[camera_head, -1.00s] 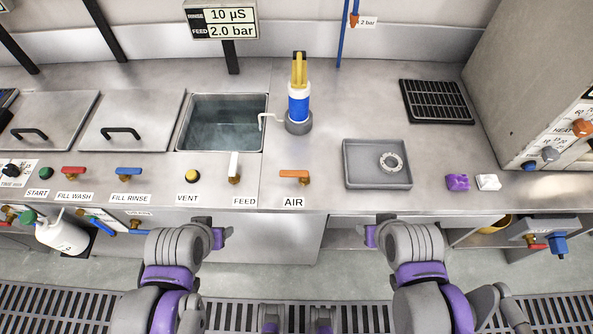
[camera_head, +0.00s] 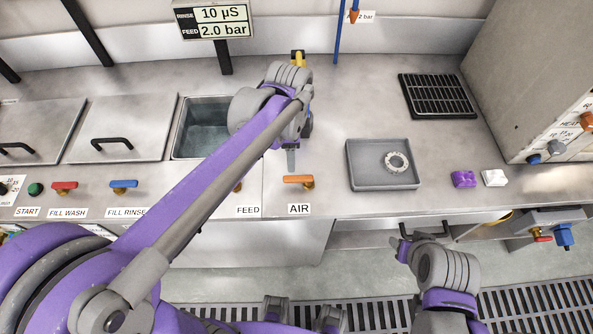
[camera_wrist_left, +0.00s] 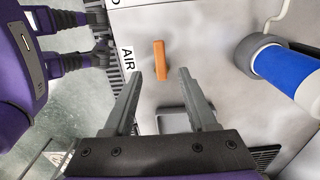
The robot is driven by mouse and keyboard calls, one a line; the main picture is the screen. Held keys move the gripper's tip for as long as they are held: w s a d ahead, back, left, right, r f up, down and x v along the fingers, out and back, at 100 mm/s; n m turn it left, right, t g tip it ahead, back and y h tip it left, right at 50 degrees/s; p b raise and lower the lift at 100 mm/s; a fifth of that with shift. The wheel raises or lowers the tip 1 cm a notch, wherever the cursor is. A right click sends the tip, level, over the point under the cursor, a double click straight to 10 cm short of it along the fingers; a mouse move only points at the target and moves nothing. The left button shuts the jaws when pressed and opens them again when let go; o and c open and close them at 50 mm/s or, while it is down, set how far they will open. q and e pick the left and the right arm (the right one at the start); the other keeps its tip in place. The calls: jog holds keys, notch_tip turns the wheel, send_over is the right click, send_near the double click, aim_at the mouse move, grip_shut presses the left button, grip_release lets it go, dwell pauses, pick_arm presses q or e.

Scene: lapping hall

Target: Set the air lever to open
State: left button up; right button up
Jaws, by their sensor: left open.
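The air lever (camera_head: 298,179) is an orange handle on a brass valve at the counter's front, above the AIR label (camera_head: 299,209). Its handle lies sideways in the head view, reaching left from the valve. The orange handle also shows in the left wrist view (camera_wrist_left: 160,60), between the fingertips in the picture. My left gripper (camera_head: 291,158) is open, just behind and above the lever, and is not closed on it. Its two fingers (camera_wrist_left: 160,74) show apart in the wrist view. My right gripper (camera_head: 398,246) is low in front of the counter; its finger gap is unclear.
A blue and white bottle (camera_wrist_left: 290,75) stands close to the left gripper, mostly hidden in the head view. A grey tray (camera_head: 364,177) holding a ring is right of the lever. My left arm covers the vent button and most of the feed lever.

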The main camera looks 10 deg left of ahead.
aim_at(291, 178)
pick_arm(q)
notch_tip(291, 178, down, 10)
jog(key=shift+r+b, duration=0.15)
jog(key=shift+b, duration=0.3)
grip_shut()
dwell(1.3)
